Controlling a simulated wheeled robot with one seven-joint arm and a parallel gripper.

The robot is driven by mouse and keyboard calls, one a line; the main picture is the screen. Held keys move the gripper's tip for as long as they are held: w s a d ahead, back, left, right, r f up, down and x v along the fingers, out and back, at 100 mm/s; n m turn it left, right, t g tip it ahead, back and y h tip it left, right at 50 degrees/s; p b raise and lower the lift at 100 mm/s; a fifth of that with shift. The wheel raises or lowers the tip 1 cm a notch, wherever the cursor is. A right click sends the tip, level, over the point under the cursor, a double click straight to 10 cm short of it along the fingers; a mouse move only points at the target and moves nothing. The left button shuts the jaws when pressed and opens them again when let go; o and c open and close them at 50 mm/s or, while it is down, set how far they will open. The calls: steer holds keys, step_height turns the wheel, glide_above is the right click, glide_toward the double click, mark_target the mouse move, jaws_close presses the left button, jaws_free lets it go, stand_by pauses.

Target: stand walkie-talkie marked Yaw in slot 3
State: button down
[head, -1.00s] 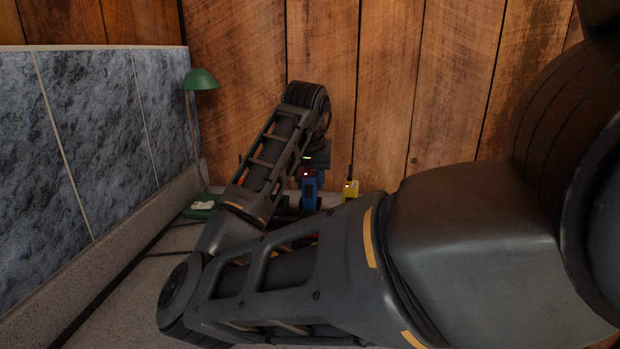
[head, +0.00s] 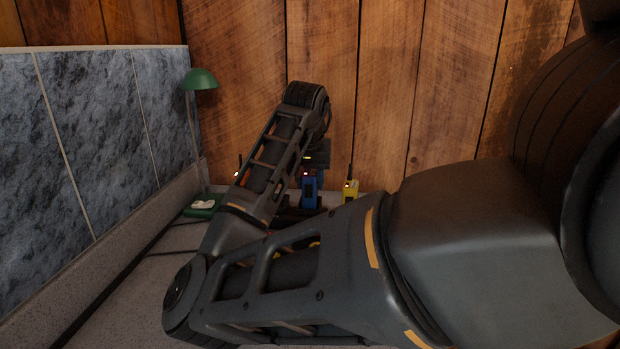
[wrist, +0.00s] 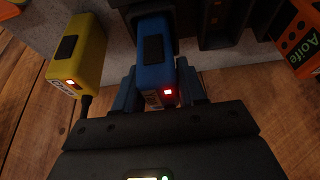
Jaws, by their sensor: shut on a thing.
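A blue walkie-talkie (wrist: 155,62) is between the fingers of my gripper (wrist: 160,92), which is shut on it. A small red light glows at its near end; I cannot read its label. In the head view the blue walkie-talkie (head: 309,190) looks upright near the wood wall, partly behind my arm. A black rack (wrist: 218,22) with slots shows at the top of the wrist view, at the far end of the blue walkie-talkie. I cannot tell whether that end is inside a slot or what the slot numbers are.
An orange one marked Aoife (wrist: 303,42) is at the right edge. A green lamp (head: 200,79) stands by the tiled wall. My arm hides much of the grey counter (head: 120,293).

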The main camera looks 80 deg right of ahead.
mark_target(309, 173)
steer(key=shift+f+b, duration=0.3)
steer(key=shift+f, duration=0.25)
steer(key=c, duration=0.9)
jaws_free()
steer(key=shift+r, duration=0.1)
steer(key=p+v, duration=0.7)
steer(key=v, duration=0.1)
steer(key=shift+a+r+p, duration=0.1)
steer(key=shift+r+p, duration=0.15)
steer(key=shift+p, duration=0.15)
steer(key=shift+v, duration=1.1)
steer(key=shift+a, duration=0.15)
